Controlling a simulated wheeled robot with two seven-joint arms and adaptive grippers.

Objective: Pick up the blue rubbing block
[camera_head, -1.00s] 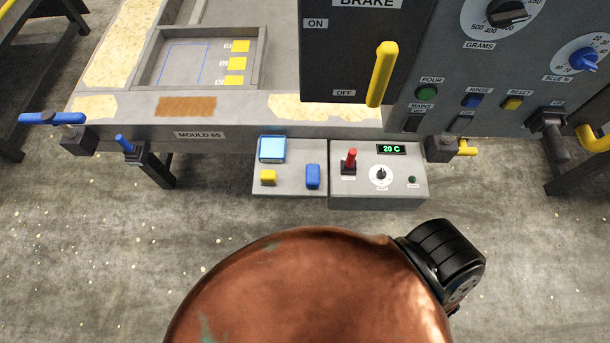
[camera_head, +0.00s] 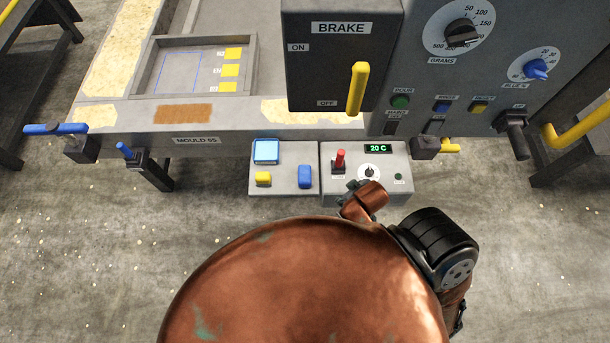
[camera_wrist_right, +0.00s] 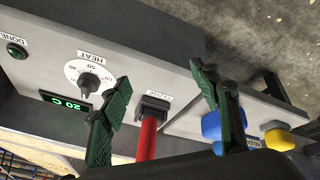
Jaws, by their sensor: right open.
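In the right wrist view the blue block (camera_wrist_right: 211,126) is partly hidden behind one green finger. My right gripper (camera_wrist_right: 162,80) is open and empty, its fingers spread on either side of a red lever (camera_wrist_right: 147,138). In the head view my right wrist is in front of the heat box, right of the blue block and apart from it. My left gripper is not in view.
The grey heat box (camera_head: 337,197) with the red lever, a dial and a 20 C display adjoins the shelf on the right. Floor in front is open.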

